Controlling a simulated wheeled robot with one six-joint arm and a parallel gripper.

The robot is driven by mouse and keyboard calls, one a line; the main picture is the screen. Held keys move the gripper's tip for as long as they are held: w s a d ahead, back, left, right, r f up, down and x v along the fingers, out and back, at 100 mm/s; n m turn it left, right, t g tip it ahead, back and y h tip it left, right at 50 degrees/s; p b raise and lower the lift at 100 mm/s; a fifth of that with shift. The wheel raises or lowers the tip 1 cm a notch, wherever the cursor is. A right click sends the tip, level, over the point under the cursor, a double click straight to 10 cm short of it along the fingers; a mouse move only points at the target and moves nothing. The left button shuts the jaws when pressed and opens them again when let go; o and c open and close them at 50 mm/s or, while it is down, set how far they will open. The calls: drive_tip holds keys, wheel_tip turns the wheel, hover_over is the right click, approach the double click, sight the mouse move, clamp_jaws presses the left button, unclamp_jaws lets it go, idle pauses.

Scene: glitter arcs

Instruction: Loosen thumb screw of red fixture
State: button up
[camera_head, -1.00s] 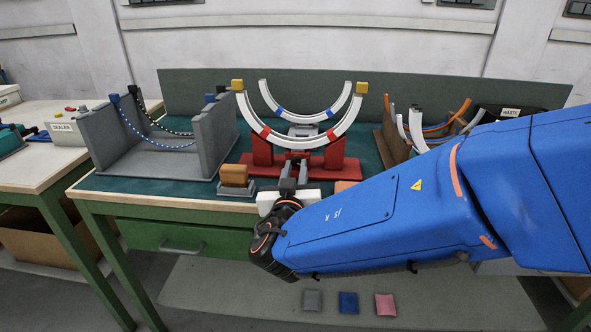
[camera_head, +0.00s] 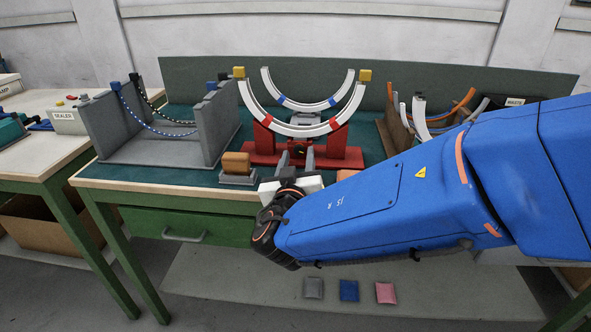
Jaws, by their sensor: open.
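The red fixture (camera_head: 338,157) stands on the bench and carries a white arc (camera_head: 331,125) with red bands and yellow end blocks. A small dark part (camera_head: 299,152) shows low at the middle of the fixture's front; it may be the thumb screw, but it is too small to be sure. My gripper (camera_head: 297,158) is in front of the fixture, with two grey fingers open and spread to either side of the dark part. Nothing shows between the fingertips. I cannot tell whether the fingers touch the fixture.
A second white arc (camera_head: 279,98) with blue bands stands behind. A grey rack (camera_head: 203,135) with beaded strands is at left. A brown holder (camera_head: 390,134) with loose arcs and a waste bin (camera_head: 515,102) are at right.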

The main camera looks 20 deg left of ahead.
drive_tip(key=v, duration=1.7)
drive_tip(key=shift+s, duration=0.1)
drive_tip(key=w+a+n, duration=0.1)
drive_tip(key=w, duration=0.4)
drive_tip(key=w+a+n, duration=0.2)
drive_tip(key=w, duration=0.4)
drive_tip(key=w+a+n, duration=0.1)
drive_tip(key=w, duration=0.5)
drive_tip(key=shift+a+r+n, duration=0.15)
drive_tip(key=shift+a+n, duration=0.05)
drive_tip(key=shift+n, duration=0.1)
clamp_jaws()
